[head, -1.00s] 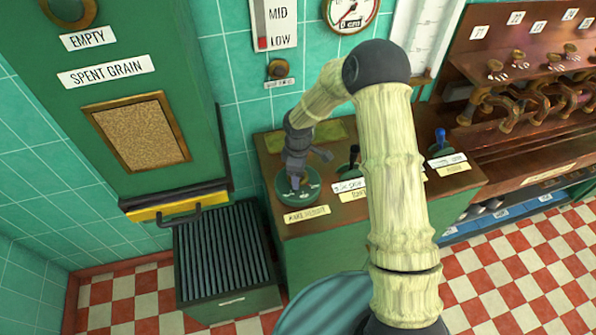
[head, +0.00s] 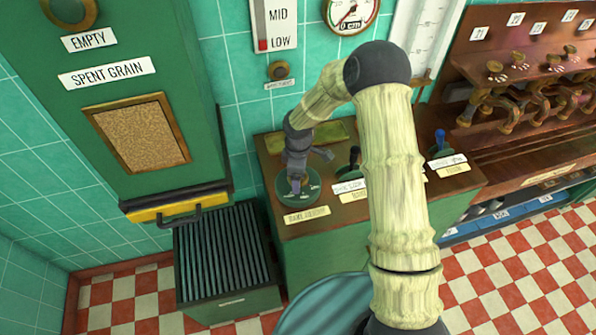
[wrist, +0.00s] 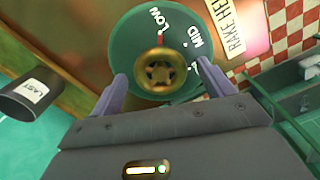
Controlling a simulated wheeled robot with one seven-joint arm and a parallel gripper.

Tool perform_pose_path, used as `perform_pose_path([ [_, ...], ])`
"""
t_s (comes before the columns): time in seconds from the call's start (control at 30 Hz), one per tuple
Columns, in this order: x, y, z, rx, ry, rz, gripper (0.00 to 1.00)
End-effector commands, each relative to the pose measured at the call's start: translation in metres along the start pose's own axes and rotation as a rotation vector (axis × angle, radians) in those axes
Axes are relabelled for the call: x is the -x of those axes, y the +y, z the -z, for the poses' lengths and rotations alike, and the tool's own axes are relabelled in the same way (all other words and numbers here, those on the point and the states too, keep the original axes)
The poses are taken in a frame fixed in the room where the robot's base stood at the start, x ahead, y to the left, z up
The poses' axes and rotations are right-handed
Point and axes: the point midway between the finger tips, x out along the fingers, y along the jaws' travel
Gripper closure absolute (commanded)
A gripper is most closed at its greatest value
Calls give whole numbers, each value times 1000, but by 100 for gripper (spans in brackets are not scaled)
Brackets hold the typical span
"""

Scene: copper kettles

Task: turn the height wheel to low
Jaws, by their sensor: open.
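The height wheel is a green dial (wrist: 193,22) with a round brass knob (wrist: 160,73) at its middle, labelled "RAKE HEIGHT". In the wrist view LOW and MID show on the dial, with a small red mark just below LOW; a third label is partly hidden by a finger. My gripper (wrist: 163,76) is open, with one finger on each side of the knob; I cannot tell whether they touch it. In the head view my gripper (head: 297,184) points down over the dial (head: 284,203) on the green counter and hides the knob.
A wall gauge (head: 350,12) reads "0 cm", and a height scale (head: 284,25) shows red by LOW. Black-handled (head: 354,158) and blue-handled (head: 440,140) levers stand right of the dial. A dark canister (wrist: 30,98) is left in the wrist view.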

Motion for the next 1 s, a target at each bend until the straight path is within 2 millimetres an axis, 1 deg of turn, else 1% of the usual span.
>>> perform_pose_path([
  [0.13, 4, 0, 0, -1, 0, -1, 19],
  [0.27, 19, 1, 0, -2, 1, -2, 19],
  [0.37, 36, 1, 0, -2, 1, -4, 19],
  [0.9, 144, 1, 0, 0, 1, -5, 19],
  [1.0, 160, 1, 1, -1, 1, -4, 19],
])
